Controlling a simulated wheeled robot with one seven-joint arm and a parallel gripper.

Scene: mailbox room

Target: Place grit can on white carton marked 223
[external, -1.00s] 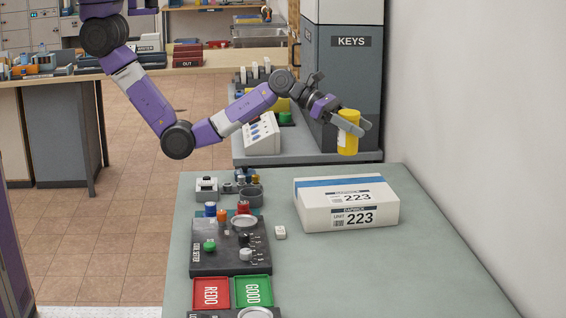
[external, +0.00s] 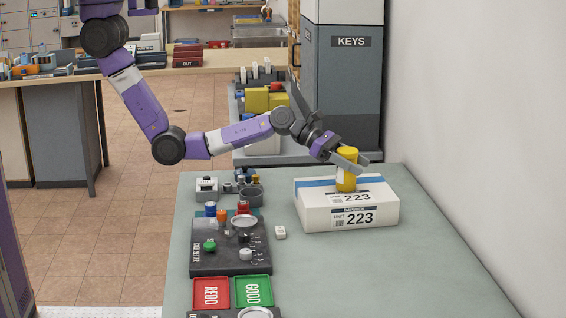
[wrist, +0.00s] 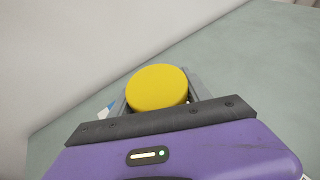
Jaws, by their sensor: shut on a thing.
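In the wrist view the can's round yellow lid (wrist: 157,88) sits between the fingers and hides most of the carton.
Left of the carton are a small white block (external: 280,232), a dark control panel (external: 228,258) with knobs, and red (external: 210,293) and green (external: 253,291) trays. A grey KEYS cabinet (external: 345,90) stands behind. A wall is at the right. The table right of the carton is clear.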

